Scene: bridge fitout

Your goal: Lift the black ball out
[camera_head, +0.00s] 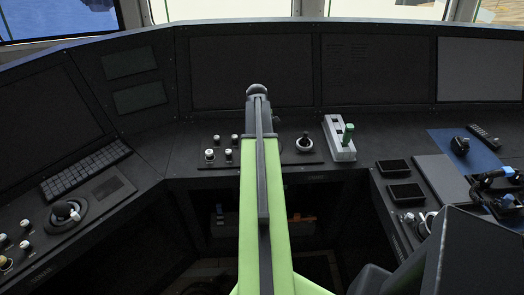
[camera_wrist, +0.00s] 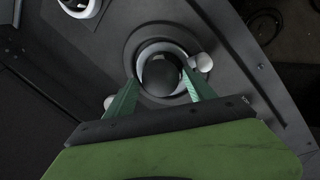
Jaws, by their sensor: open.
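The black ball (camera_wrist: 161,77) sits in a round socket with a white ring (camera_wrist: 152,47) in the wrist view. My gripper (camera_wrist: 159,74) is open, with one green finger on the left of the ball and one on the right. The fingertips are close to the ring; I cannot tell whether they touch the ball. In the head view my green arm reaches forward over the console, and my gripper's fingers do not show there.
A pale round knob (camera_wrist: 201,62) stands close by the right finger, and another (camera_wrist: 109,102) lies by the left finger. A second white ring (camera_wrist: 80,5) is at the top left. The panel edge runs down the right side. Dark console screens (camera_head: 250,70) stand behind.

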